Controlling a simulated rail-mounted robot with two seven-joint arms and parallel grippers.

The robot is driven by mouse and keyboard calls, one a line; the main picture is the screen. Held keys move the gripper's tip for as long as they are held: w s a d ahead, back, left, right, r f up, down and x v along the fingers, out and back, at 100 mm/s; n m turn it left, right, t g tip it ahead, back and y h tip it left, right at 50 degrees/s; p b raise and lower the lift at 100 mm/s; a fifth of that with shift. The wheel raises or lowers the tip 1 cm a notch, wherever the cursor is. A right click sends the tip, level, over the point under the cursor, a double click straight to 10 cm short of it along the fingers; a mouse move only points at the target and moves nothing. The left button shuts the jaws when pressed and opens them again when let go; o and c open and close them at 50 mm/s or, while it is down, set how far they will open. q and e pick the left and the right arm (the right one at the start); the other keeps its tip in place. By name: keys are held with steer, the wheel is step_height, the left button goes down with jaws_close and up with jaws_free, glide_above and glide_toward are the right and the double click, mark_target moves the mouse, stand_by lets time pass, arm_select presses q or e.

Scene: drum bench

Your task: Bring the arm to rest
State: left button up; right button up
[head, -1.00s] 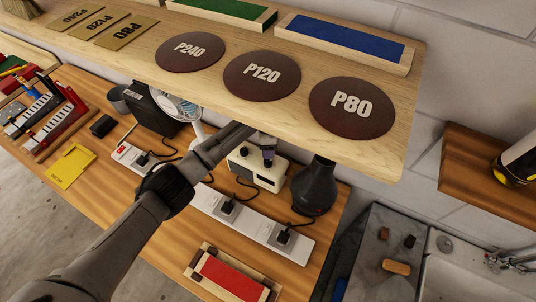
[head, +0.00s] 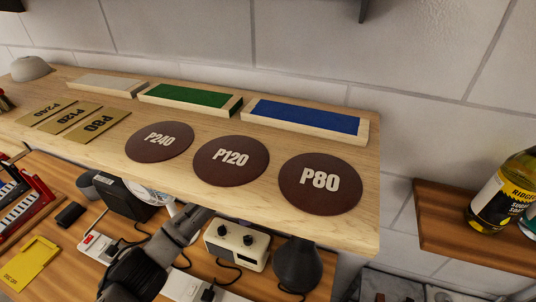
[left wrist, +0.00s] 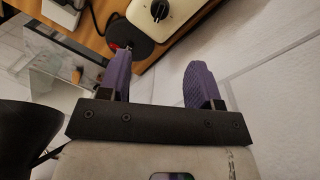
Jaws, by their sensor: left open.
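My left arm (head: 165,255) comes up from the bottom of the head view and passes under the upper shelf's front edge. Its gripper is hidden in that view. In the left wrist view, my left gripper (left wrist: 158,64) has two purple fingers spread apart with nothing between them. A cream box with a dark knob (left wrist: 165,12) and a dark round item (left wrist: 133,48) are beyond the fingertips. My right gripper shows in neither view.
The upper shelf (head: 365,228) overhangs the bench and carries P240, P120 and P80 discs. Under it stand a cream two-knob box (head: 237,246), a dark flask-shaped item (head: 298,265) and a black box (head: 125,202). A bottle (head: 498,195) stands on the right shelf (head: 470,240).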

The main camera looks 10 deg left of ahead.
arm_select(q)
steer(key=s+d+f+n+t+h+p, duration=0.1)
steer(key=s+d+f+n+p, duration=0.3)
steer(key=s, duration=0.6)
steer(key=s+d+f+t+h+p, duration=0.15)
steer(key=s+f, duration=0.35)
steer(key=s, duration=0.5)
steer(key=s+a+r+n+t+y+p, duration=0.1)
steer(key=s+a+r+n+p, duration=0.2)
steer(key=s, duration=0.7)
steer(key=s+a+r+n+y+p, duration=0.1)
steer(key=s+a+r+n+p, duration=0.2)
steer(key=s, duration=0.8)
steer(key=a+r+n, duration=0.1)
steer(key=a, duration=0.1)
steer(key=shift+s+a+r+t, duration=0.15)
steer(key=shift+a+r+t, duration=0.1)
steer(key=shift+a+t, duration=0.15)
steer(key=shift+y, duration=0.25)
